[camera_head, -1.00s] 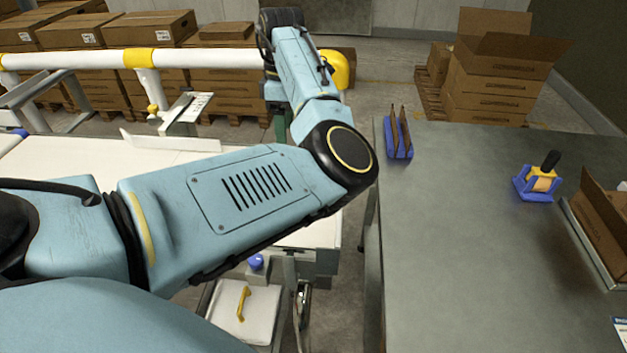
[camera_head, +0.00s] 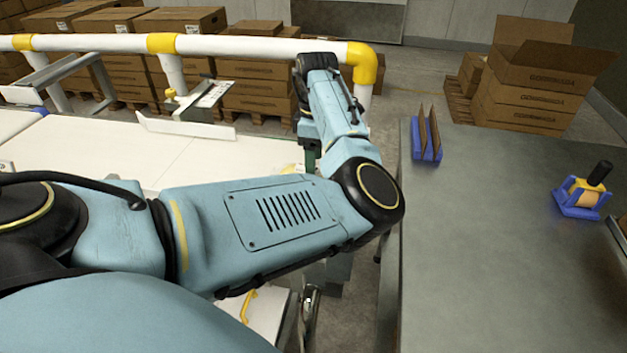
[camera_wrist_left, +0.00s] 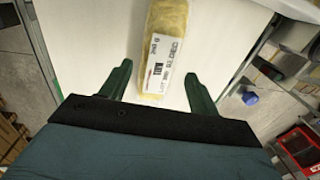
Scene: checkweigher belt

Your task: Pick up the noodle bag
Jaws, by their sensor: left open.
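The noodle bag (camera_wrist_left: 167,30) is a yellow pack with a white printed label, lying on the white belt (camera_wrist_left: 95,45) in the left wrist view. In the head view only a small yellowish bit (camera_head: 290,168) shows beside my gripper; the rest is hidden behind my arm. My left gripper (camera_wrist_left: 156,72) is open, its two dark green fingers apart. In the wrist view, the labelled end of the bag appears between and beyond the fingertips. In the head view this gripper (camera_head: 309,153) points down over the belt's right end. My right gripper is not in view.
A white rail with a yellow elbow (camera_head: 362,62) runs behind the belt. A grey table (camera_head: 490,240) stands at right, with a blue holder (camera_head: 427,152) and a tape dispenser (camera_head: 583,194). A red crate (camera_wrist_left: 298,150) shows low in the wrist view.

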